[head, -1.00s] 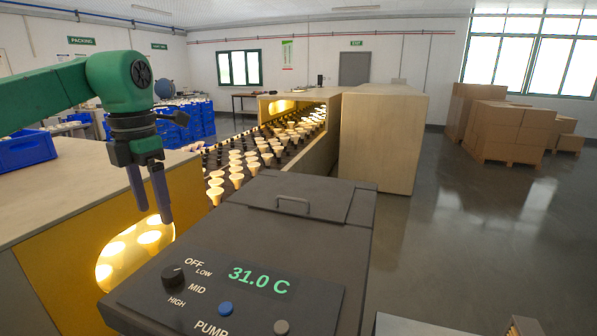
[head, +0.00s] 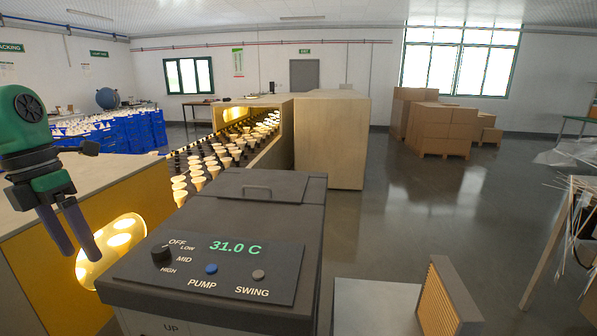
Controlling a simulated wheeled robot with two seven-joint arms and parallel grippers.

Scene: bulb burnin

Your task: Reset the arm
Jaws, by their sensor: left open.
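My left gripper (head: 78,238) is at the left edge of the head view, fingers pointing down, open and empty. It hangs in front of the yellow panel of the wooden bench, left of the dark control box (head: 225,245). The gripper touches none of these. My right gripper is out of view.
A conveyor with several lit bulbs (head: 220,158) runs into a wooden housing (head: 332,140) behind the box. Blue crates (head: 128,132) stand at back left, cardboard boxes (head: 445,128) at back right. A slatted panel (head: 440,305) is at lower right. The grey floor between is clear.

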